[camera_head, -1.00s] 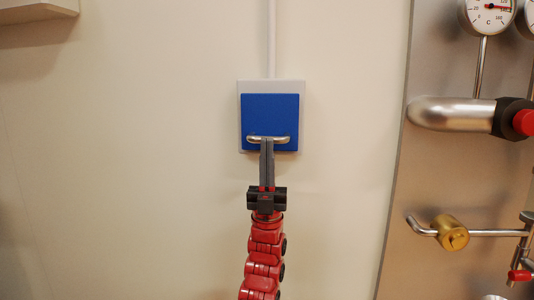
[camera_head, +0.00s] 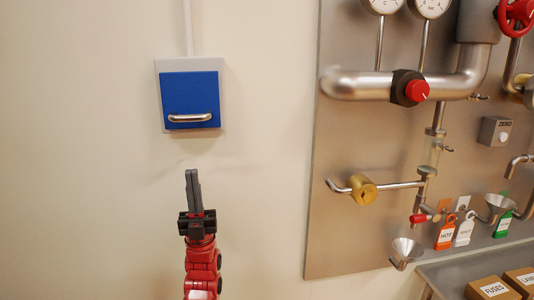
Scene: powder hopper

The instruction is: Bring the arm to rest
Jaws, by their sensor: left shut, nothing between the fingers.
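My left gripper (camera_head: 193,178) shows at the lower left, at the end of my red arm. Its dark fingers point up and are closed together with nothing between them. The gripper is below a blue wall box (camera_head: 190,95) and apart from it. The box has a metal handle (camera_head: 190,118) near its lower edge, and its blue front looks closed. My right gripper is not in the view.
A metal panel (camera_head: 340,130) stands at the right with pipes, a red knob (camera_head: 416,91), a brass fitting (camera_head: 363,190), funnels and tags. A shelf with boxes (camera_head: 488,290) is at the lower right. The wall around the gripper is bare.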

